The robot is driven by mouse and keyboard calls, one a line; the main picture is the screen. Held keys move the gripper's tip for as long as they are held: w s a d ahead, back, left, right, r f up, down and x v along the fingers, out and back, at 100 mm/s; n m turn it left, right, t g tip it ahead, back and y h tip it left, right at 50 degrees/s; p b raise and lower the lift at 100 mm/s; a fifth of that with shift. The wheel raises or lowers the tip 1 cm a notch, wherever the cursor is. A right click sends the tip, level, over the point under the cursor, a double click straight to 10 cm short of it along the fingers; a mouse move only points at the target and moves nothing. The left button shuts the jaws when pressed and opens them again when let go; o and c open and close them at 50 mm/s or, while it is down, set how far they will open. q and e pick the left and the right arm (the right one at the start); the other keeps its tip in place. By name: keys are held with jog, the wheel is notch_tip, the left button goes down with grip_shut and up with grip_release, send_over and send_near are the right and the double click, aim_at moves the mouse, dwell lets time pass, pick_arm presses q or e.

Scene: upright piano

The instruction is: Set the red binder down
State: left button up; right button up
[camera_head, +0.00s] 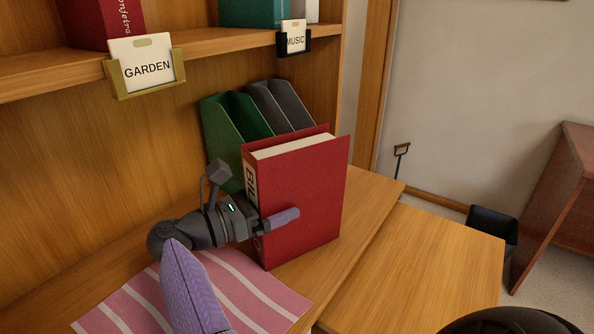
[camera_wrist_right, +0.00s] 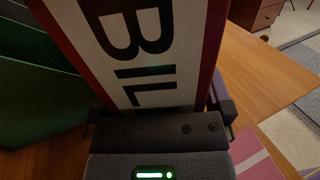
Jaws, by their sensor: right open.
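The red binder (camera_head: 305,195) stands upright on the wooden surface in the head view, its label spine facing left. Its lower edge appears to meet the wood. In the wrist view its white spine label (camera_wrist_right: 150,50) shows large black letters reading "BIL". My right gripper (camera_head: 270,220) is at the spine with its jaws open around the binder. One finger lies along the front red cover; the other is hidden behind the binder in the head view. In the wrist view the right gripper (camera_wrist_right: 158,112) straddles the spine. My left gripper is not in view.
Green (camera_head: 235,120) and grey (camera_head: 280,105) file holders stand just behind the binder. A pink striped cloth (camera_head: 255,295) lies in front. A shelf (camera_head: 215,47) with "GARDEN" (camera_head: 147,70) and "MUSIC" (camera_head: 294,37) cards runs above. Bare wood (camera_head: 430,265) lies to the right.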

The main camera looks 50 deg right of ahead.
jog(key=shift+d, duration=0.2)
jog(key=shift+c, duration=0.3)
jog(key=c, duration=0.5)
grip_shut()
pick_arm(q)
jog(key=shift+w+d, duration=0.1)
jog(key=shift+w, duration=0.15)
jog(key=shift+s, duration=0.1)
